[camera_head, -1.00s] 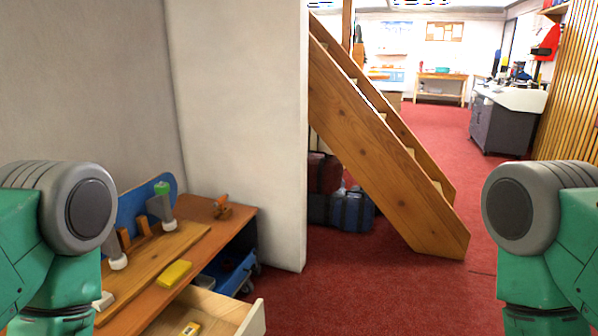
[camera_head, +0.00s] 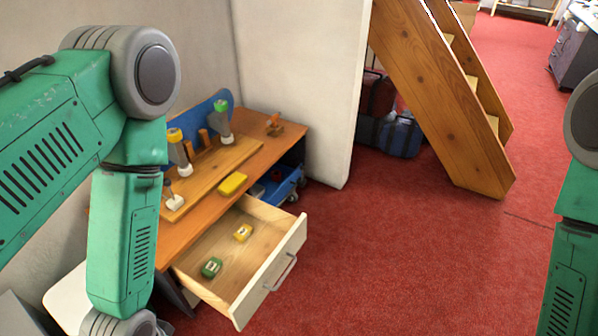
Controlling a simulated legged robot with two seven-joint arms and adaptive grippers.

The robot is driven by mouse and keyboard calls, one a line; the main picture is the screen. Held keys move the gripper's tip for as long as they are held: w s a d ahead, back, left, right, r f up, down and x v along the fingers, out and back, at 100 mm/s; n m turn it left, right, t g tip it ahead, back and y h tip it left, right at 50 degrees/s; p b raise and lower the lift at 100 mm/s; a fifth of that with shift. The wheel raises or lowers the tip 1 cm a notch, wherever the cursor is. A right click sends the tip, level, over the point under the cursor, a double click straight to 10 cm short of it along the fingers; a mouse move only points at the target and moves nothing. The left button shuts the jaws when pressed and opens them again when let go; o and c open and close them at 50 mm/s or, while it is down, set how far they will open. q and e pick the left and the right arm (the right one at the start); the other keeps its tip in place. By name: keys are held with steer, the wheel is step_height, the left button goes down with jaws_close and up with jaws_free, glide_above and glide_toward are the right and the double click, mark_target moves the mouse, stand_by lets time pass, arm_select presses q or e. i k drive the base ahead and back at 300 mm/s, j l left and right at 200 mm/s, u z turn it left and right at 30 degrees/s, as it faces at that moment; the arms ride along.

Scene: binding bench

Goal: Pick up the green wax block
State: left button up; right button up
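The green wax block (camera_head: 212,267) lies in the open drawer (camera_head: 226,287) of the wooden bench, near the drawer's left side. A yellow block (camera_head: 243,232) lies in the same drawer, further back and to the right. Both blocks have a pale mark on top. My green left arm comes in from the left, between the camera and the bench's left part, and its gripper is out of the frame. My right arm stands at the right edge, and its gripper is also out of the frame.
The bench top (camera_head: 281,138) holds a wooden board (camera_head: 225,158), a yellow item (camera_head: 233,184), and upright tools with green and yellow tops. A blue bin (camera_head: 284,184) stands beside the drawer. Wooden stairs (camera_head: 440,100) rise behind. Red floor (camera_head: 400,250) is clear to the right.

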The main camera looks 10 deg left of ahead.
mark_target(213, 265)
steer(key=u, duration=1)
